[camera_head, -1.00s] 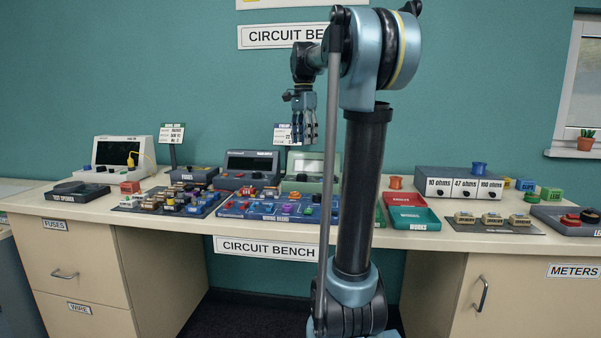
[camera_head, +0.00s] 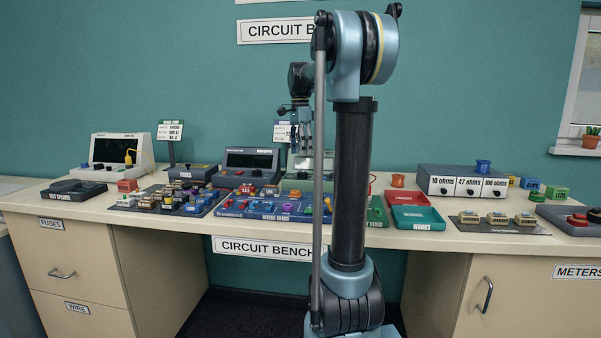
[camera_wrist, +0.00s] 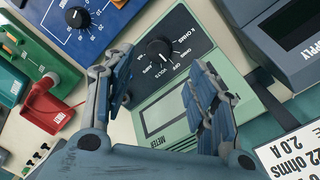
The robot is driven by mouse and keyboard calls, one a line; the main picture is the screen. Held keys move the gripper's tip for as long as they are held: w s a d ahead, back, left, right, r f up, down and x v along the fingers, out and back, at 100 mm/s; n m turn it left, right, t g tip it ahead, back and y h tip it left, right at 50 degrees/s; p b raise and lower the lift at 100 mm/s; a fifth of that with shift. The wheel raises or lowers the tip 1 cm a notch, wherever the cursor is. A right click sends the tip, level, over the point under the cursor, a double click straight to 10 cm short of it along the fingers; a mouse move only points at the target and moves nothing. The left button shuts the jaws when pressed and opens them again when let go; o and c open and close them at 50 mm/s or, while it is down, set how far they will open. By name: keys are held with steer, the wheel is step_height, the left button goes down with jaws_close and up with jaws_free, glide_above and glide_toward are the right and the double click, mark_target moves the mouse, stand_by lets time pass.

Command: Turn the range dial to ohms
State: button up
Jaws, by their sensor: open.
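The green meter (camera_wrist: 200,72) has a black face carrying a round black range dial (camera_wrist: 160,52). Labels around the dial include ohms, K ohms, volts and amps; I cannot tell for sure which one its pointer marks. In the wrist view my gripper (camera_wrist: 161,62) is open and empty, with one finger left of the dial and one to its right, apart from it. In the head view my gripper (camera_head: 301,138) hangs above the bench in front of the meter (camera_head: 298,162), which my arm mostly hides.
A dark power supply (camera_wrist: 288,35) stands beside the meter, with a values card (camera_wrist: 290,152) near. A blue board with a knob (camera_wrist: 80,18) and red and green trays (camera_wrist: 50,108) lie on the other side. A resistor box (camera_head: 460,182) stands farther right.

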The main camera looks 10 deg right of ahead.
mark_target(302, 172)
steer(key=f, duration=0.8)
steer(key=shift+s+d+f, duration=0.1)
steer(key=shift+s+f, duration=0.05)
steer(key=shift+s, duration=0.1)
steer(key=c, duration=1)
